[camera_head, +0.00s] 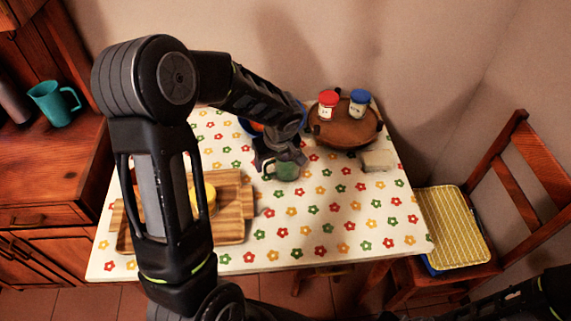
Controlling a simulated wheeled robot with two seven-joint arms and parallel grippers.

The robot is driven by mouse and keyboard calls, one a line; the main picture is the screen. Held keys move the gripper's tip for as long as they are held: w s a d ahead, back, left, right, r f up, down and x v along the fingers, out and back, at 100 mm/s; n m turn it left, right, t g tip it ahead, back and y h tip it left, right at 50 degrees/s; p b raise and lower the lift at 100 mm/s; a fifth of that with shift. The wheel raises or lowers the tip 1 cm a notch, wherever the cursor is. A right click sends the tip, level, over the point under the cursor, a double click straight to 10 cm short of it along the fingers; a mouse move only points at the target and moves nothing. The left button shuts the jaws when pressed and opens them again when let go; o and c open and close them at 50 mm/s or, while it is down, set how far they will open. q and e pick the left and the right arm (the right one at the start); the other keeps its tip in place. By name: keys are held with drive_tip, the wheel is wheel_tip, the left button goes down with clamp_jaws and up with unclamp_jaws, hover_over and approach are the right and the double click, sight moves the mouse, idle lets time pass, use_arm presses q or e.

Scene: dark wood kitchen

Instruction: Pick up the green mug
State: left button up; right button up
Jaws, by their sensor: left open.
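The green mug (287,171) stands on the table with the flowered cloth, near the middle of the head view. Its upper part is partly hidden by my left gripper. My left gripper (277,158) is open and reaches down over the mug from behind and above. I cannot tell whether its fingers touch the mug. At the lower right edge a dark part of my right arm shows, but the right gripper is not in view.
A wooden tray (232,232) with yellow items lies at the left, partly behind my left arm. A round wooden stand (345,132) holds red-lidded and blue-lidded jars. A pale block (378,160) lies near it. A teal pitcher (52,103) stands on the left cabinet. The front-right tabletop is clear.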

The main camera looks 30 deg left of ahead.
sight(270, 164)
use_arm(q)
drive_tip(key=shift+f, duration=0.1)
drive_tip(key=shift+a+f+p, duration=0.2)
drive_tip(key=shift+f+p, duration=0.1)
drive_tip(key=shift+p, duration=0.05)
drive_tip(key=p+x, duration=0.1)
drive_tip(key=x, duration=0.3)
drive_tip(key=shift+w+a+f, duration=0.1)
drive_tip(key=shift+f, duration=0.05)
clamp_jaws()
idle(0.7)
